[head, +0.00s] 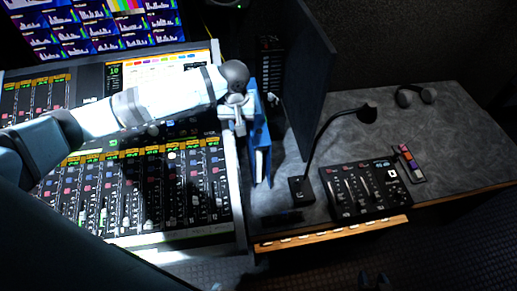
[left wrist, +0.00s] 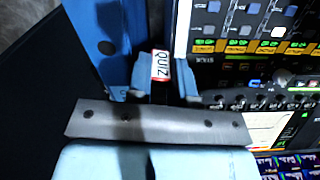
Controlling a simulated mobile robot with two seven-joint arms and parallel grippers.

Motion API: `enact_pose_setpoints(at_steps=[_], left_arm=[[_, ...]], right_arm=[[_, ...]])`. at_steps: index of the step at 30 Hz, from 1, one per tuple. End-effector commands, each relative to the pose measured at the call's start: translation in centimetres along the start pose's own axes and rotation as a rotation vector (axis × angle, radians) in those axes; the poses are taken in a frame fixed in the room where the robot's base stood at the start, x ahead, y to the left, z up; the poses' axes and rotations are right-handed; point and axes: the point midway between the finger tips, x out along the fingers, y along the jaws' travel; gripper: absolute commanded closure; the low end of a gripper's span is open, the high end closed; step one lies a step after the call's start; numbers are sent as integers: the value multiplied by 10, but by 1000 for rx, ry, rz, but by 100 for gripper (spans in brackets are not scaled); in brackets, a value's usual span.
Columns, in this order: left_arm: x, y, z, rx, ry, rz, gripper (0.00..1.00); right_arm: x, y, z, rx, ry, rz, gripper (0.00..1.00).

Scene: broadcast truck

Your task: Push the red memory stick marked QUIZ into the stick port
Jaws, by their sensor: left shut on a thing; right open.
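The memory stick (left wrist: 161,66), with a white QUIZ label edged in red, shows upright in the left wrist view. My left gripper (left wrist: 160,92) is shut on it, with a blue finger on each side. In the head view my left arm reaches in from the left, with its hand beside a blue upright panel at the mixing desk's right edge. The stick is not clear there. I cannot make out the stick port in either view.
The blue panel (head: 262,145) stands beside a tall dark screen (head: 312,80). A gooseneck microphone (head: 302,188), a small fader box (head: 365,190), a strip of coloured sticks (head: 407,160) and headphones (head: 414,95) occupy the grey desk (head: 450,130). The mixing desk (head: 150,190) fills the left.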

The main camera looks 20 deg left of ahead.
Motion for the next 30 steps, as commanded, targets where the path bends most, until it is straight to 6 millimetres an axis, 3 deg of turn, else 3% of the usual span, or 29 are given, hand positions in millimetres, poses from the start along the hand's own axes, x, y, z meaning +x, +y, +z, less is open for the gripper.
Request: enact_pose_setpoints(at_steps=[1, 6, 12, 17, 30], left_arm=[[-14, -15, -20, -38, -1, -2, 100], [-19, -65, -73, -126, 2, -1, 100], [-18, -107, -104, -183, 7, -4, 100], [-16, -118, -112, -198, 10, -4, 100], [-15, -118, -111, -198, 9, -5, 100]], right_arm=[[-14, 0, -20, 3, 1, 3, 57], [-30, 1, -45, 13, 3, 12, 57], [-38, 0, -57, 33, 2, 20, 57], [-39, 2, -55, 36, -5, 25, 57], [-38, 4, -52, 29, -8, 25, 57]])
